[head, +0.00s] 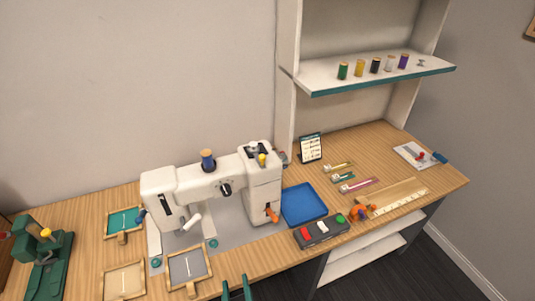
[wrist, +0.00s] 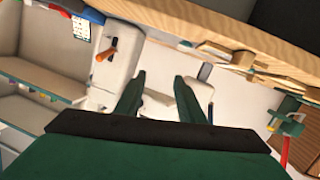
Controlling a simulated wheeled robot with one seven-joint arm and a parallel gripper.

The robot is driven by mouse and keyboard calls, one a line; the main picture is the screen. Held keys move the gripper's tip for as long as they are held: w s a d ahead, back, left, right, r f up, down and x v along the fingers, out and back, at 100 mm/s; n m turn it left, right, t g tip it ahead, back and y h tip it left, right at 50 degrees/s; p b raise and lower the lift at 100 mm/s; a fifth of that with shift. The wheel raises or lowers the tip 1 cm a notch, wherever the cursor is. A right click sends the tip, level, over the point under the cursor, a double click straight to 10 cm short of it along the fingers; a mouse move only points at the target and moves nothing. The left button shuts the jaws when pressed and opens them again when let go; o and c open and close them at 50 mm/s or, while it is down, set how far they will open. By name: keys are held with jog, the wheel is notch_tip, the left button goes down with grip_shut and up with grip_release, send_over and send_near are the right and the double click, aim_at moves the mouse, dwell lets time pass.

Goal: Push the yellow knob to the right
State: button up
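A yellow knob (head: 262,159) stands on top of the right end of the white sewing machine (head: 215,188). Another yellow knob (head: 46,233) sits on the green hand press (head: 38,265) at the far left; the frames do not tell which one the task means. The wrist view looks upside down, with the green press (wrist: 286,128) at its right and the machine's orange lever (wrist: 106,52) at upper left. My gripper (wrist: 160,84) is open and empty there. Its green finger tips (head: 237,288) show at the bottom of the head view, in front of the table, touching neither knob.
A blue tray (head: 304,217) and a three-button box (head: 321,232) lie right of the machine. Several framed pads, including a grey one (head: 188,265), lie in front and left. A shelf (head: 375,75) with several spools overhangs the right side.

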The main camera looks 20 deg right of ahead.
jog(key=w+d+r+m+h, duration=0.1)
jog(key=w+d+r+h, duration=0.1)
jog(key=w+r, duration=0.3)
jog(key=m+g+h, duration=0.2)
jog(key=m+h, duration=0.6)
send_near(261, 158)
jog(key=x, duration=0.4)
jog(key=shift+w, duration=0.15)
jog(key=x, duration=1)
jog(key=shift+w+d+f, duration=0.1)
jog(key=shift+d, duration=0.15)
grip_shut()
